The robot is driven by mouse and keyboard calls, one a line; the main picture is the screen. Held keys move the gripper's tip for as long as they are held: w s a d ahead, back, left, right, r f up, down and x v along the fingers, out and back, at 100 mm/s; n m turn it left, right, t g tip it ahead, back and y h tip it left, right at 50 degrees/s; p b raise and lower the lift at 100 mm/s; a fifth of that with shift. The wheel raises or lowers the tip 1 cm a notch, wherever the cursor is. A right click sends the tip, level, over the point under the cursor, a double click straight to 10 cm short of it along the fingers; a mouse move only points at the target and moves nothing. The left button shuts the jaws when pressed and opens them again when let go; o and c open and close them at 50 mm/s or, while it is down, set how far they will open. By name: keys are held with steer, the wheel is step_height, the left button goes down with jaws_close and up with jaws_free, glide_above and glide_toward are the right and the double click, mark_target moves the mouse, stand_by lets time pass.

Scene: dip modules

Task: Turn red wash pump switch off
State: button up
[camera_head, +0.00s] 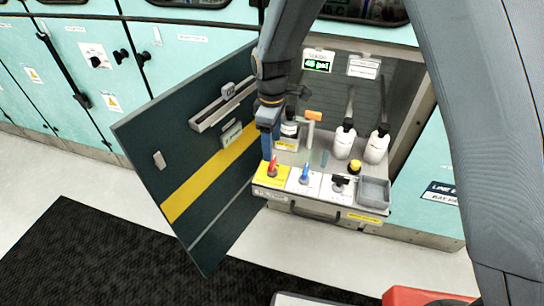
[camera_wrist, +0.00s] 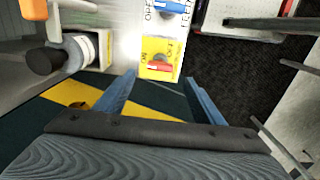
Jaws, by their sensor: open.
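The red switch (camera_head: 272,168) sits on a yellow plate at the left end of the panel row in the head view. In the wrist view the red switch (camera_wrist: 160,67) lies crosswise on its yellow plate, with ON and OFF lettering beside it. My gripper (camera_head: 267,150) is open just above the red switch, its blue fingers pointing down. In the wrist view my gripper (camera_wrist: 159,77) has one finger on each side of the switch's line of sight, with nothing held. I cannot tell whether the fingers touch the switch.
A blue switch (camera_head: 305,174) is right of the red one, then a black knob (camera_head: 340,183) and a grey tray (camera_head: 374,192). White bottles (camera_head: 345,142) stand behind. The open dark cabinet door (camera_head: 185,150) is close on the left. Dark matting (camera_head: 80,255) covers the floor in front.

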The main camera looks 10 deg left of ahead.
mark_target(272, 167)
steer(key=shift+f+p, duration=0.8)
steer(key=shift+f, duration=2.8)
steer(key=c, duration=1)
